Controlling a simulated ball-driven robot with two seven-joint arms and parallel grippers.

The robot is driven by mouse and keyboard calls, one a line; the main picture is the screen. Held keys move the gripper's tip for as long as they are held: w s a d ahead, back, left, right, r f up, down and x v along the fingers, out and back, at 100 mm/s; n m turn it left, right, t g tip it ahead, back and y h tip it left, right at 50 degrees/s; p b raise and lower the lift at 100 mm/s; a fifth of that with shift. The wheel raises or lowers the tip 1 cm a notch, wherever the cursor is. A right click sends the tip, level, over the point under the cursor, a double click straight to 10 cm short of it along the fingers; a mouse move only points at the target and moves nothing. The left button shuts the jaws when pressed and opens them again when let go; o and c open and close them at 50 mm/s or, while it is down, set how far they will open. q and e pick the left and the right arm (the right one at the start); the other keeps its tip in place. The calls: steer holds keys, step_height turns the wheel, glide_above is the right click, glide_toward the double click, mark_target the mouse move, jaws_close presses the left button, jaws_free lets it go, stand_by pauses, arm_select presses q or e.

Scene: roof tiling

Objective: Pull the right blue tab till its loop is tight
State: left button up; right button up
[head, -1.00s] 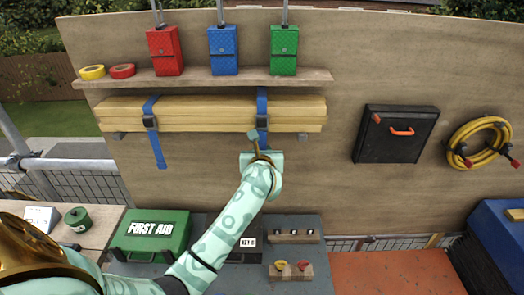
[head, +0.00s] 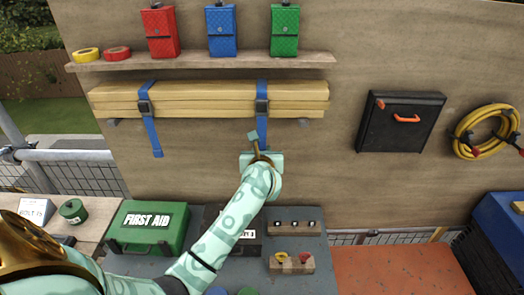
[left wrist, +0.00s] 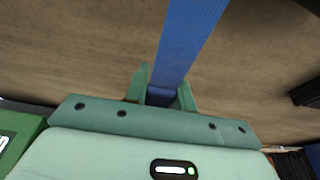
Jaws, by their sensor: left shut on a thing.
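The right blue strap (head: 262,92) loops around the bundle of wooden battens (head: 200,105) and passes through a dark buckle (head: 262,106). Its blue tab (head: 262,130) hangs straight down from the buckle to my left gripper (head: 255,144). In the left wrist view the tab (left wrist: 187,40) runs down between the two green fingers of my left gripper (left wrist: 160,92), which are shut on its lower end. The left blue strap (head: 146,95) has its own buckle, and its tail hangs free. My right gripper is not in view.
A shelf (head: 200,62) above holds red, blue and green pouches and two tape rolls. Below stand a green first aid box (head: 148,228) and a small block with knobs (head: 291,263). A black case (head: 400,122) and a yellow hose (head: 484,130) hang at right.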

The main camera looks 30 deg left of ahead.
arm_select(q)
steer(key=shift+f, duration=0.1)
steer(key=o, duration=1.5)
steer(key=shift+s, duration=0.1)
steer(key=shift+s+d+p, duration=0.4)
steer(key=shift+s+d, duration=0.05)
steer(key=shift+s, duration=0.1)
steer(key=s+d, duration=0.1)
steer(key=s, duration=0.1)
steer(key=s+d+p, duration=0.1)
steer(key=s, duration=0.1)
steer(key=shift+d, duration=0.15)
